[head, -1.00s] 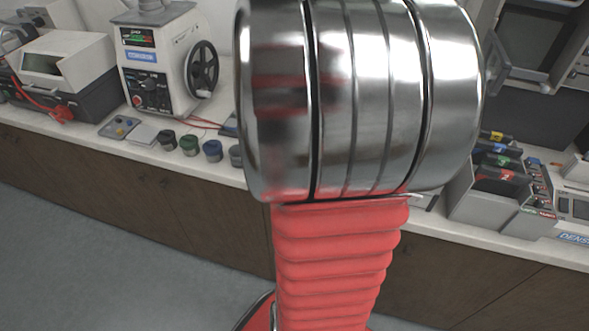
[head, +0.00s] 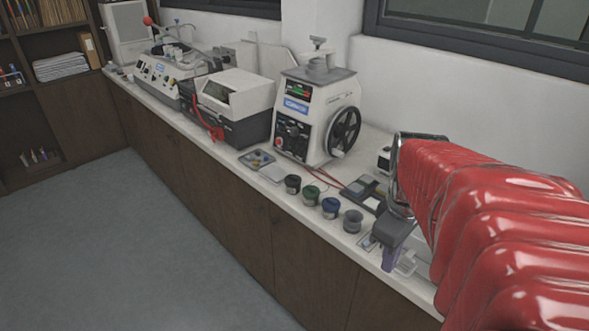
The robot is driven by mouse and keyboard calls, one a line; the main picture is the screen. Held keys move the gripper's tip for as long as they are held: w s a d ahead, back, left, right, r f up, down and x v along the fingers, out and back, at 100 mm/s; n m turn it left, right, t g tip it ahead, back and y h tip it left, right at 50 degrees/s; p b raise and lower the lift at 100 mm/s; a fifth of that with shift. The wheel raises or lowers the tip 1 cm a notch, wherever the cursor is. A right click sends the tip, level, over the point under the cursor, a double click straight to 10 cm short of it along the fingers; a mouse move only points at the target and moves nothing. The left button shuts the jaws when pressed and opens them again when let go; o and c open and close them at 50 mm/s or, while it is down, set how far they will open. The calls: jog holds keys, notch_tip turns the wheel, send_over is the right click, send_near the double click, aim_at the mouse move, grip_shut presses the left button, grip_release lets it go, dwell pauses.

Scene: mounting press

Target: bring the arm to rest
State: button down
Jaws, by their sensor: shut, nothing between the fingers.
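My red, ribbed arm reaches in from the right edge in the head view and ends in a shiny metal ring. Below the ring is my gripper (head: 390,260), a dark grey block with a purplish tip pointing down, seen small and partly behind the arm. It is shut and empty, in front of or over the front edge of the counter (head: 345,243). I cannot tell its exact height. The mounting press (head: 317,120), white with a black handwheel, stands to its left, apart from it.
A white and black machine (head: 235,105) stands farther left. The floor (head: 150,260) is clear. My arm hides the counter's right part.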

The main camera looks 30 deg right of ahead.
jog(key=shift+s+a+r, duration=0.1)
jog(key=shift+a+r, duration=0.2)
jog(key=shift+a, duration=0.05)
jog(key=w+a+r+m+t, duration=0.1)
jog(key=w+a+r+t, duration=0.1)
jog(key=a, duration=0.8)
jog(key=w+a+r+m+t, duration=0.1)
jog(key=a+m+t, duration=0.1)
jog(key=a, duration=0.8)
jog(key=shift+w+a+r+m+t+y, duration=0.3)
jog(key=shift+w+a+r+t, duration=0.1)
jog(key=shift+t, duration=0.3)
jog(key=shift+d, duration=0.1)
